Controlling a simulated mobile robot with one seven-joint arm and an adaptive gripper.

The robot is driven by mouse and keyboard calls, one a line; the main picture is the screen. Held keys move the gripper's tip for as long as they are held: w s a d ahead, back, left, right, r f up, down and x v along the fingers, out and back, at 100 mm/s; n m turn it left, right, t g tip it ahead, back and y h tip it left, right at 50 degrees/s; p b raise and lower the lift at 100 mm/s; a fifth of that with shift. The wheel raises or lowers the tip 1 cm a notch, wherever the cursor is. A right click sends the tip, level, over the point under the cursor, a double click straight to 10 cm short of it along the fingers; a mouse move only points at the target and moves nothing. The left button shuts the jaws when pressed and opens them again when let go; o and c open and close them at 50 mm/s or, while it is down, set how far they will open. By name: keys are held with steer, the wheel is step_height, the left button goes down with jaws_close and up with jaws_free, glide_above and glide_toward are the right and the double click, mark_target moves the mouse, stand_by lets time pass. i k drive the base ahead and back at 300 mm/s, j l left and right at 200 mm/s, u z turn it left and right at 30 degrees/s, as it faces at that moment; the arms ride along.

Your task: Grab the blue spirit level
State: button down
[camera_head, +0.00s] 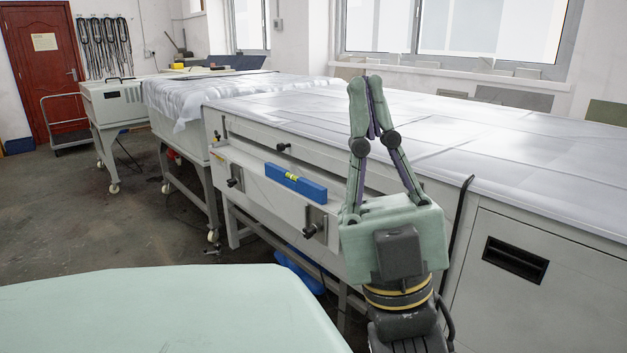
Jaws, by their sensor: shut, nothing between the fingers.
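The blue spirit level (296,183) has a yellow vial window near its middle. It lies lengthwise on the narrow front ledge (250,181) of the white plate processor, slightly left of the picture's middle. My gripper (371,80) points upward to the right of the level. Its fingers meet at the tips and hold nothing. The gripper appears apart from the level and nearer to the camera; its exact distance from the machine is hard to judge. My gripper's body hides part of the machine's front behind it.
Black knobs (310,230) stick out from the ledge's front. The machine's large top (480,150) is covered with pale sheeting. A cabinet with a black recessed handle (515,260) stands at the right. A cart (66,125) stands by the red door (42,60). Open floor (70,220) lies at left.

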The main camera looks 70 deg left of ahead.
mark_target(316, 193)
steer(key=u, duration=2.15)
steer(key=i+j+z, duration=0.15)
steer(key=i, duration=0.35)
steer(key=i+j+z, duration=0.1)
steer(key=i+j, duration=0.15)
steer(key=i, duration=0.25)
